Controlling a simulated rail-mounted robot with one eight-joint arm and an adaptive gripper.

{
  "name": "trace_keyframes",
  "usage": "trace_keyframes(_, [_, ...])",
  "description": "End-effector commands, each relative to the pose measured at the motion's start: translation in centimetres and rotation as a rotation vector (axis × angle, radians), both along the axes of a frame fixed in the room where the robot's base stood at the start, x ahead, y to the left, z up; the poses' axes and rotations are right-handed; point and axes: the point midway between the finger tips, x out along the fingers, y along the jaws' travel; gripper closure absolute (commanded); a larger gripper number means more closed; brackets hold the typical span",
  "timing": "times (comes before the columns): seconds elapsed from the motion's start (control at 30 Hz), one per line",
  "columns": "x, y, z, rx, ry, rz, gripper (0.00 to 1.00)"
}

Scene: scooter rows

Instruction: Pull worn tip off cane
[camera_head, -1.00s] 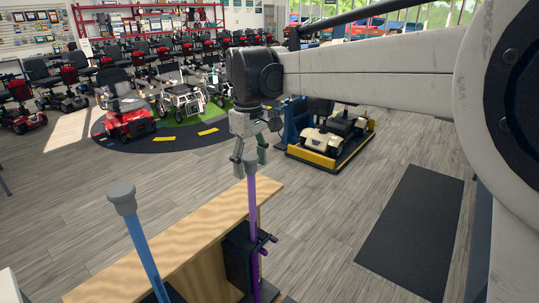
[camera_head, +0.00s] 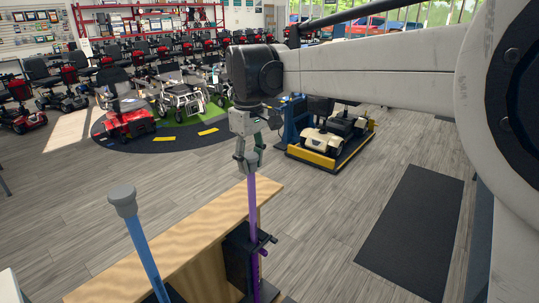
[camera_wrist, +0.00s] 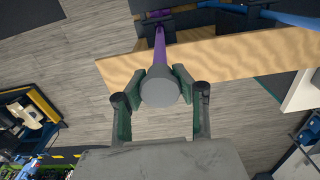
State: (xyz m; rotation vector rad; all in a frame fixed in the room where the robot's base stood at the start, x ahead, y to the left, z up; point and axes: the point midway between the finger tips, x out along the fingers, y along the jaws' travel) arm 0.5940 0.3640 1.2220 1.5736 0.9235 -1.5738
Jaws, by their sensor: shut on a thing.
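A purple cane (camera_head: 252,208) stands upright, tip end up, in a black holder (camera_head: 240,258) at the end of a wooden bench. Its grey rubber tip (camera_wrist: 160,88) faces the wrist camera, and the purple shaft (camera_wrist: 159,48) runs away below it. My gripper (camera_head: 247,163) is shut on this tip from above, with one finger pad on each side. In the head view the fingers mostly hide the tip. How worn the tip is cannot be told.
A blue cane (camera_head: 145,250) with a grey tip (camera_head: 122,200) stands nearer, to the left. The wooden bench top (camera_head: 185,245) lies between the canes. A scooter (camera_head: 330,135) on a yellow-edged platform stands behind to the right. The floor around the bench is clear.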

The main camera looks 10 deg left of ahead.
Motion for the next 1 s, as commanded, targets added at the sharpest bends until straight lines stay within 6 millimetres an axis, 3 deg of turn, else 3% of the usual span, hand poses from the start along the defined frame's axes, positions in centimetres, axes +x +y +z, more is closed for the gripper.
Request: trace_keyframes(1.0, [0.0, 0.0, 3.6, 0.0, 0.0, 0.0, 1.0])
